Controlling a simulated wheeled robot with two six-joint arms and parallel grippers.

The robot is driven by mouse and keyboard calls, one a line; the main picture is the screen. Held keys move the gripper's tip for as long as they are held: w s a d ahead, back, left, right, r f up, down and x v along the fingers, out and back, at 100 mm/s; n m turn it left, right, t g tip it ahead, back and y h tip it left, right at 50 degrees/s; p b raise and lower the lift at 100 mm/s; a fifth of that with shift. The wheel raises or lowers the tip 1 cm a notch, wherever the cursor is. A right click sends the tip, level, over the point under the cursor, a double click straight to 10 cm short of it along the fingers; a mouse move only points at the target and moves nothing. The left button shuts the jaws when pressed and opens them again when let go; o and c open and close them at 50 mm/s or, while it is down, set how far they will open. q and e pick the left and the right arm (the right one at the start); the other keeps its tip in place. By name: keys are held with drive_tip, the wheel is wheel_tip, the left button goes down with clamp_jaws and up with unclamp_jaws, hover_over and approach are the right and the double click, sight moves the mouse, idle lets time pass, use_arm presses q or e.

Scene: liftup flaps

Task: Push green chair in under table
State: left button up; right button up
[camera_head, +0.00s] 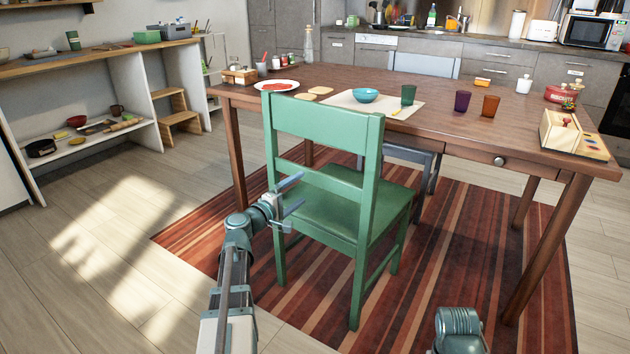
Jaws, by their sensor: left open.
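The green chair (325,129) stands upright on the striped rug, with its backrest toward me and its seat (340,210) toward the table. The wooden table (440,135) is just beyond it. The chair's front part reaches close to the table's near edge; how far it is under the edge is hard to tell. My left gripper (292,195) is open and empty, at the left side of the backrest, near seat height. Whether it touches the chair is unclear. Part of my right arm shows at the bottom right; its gripper is out of view.
The striped rug (455,260) lies under chair and table. A dark stool (410,157) is partly hidden behind the chair under the table. The table's right front leg (548,245) stands on the rug. Bare floor (110,260) is free at left. A bowl (365,95) and cups stand on the table.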

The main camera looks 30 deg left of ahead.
sight(314, 179)
use_arm(q)
drive_tip(key=w, duration=0.3)
drive_tip(key=w+d, duration=0.1)
drive_tip(key=w, duration=0.5)
drive_tip(key=shift+w+d, duration=0.3)
clamp_jaws()
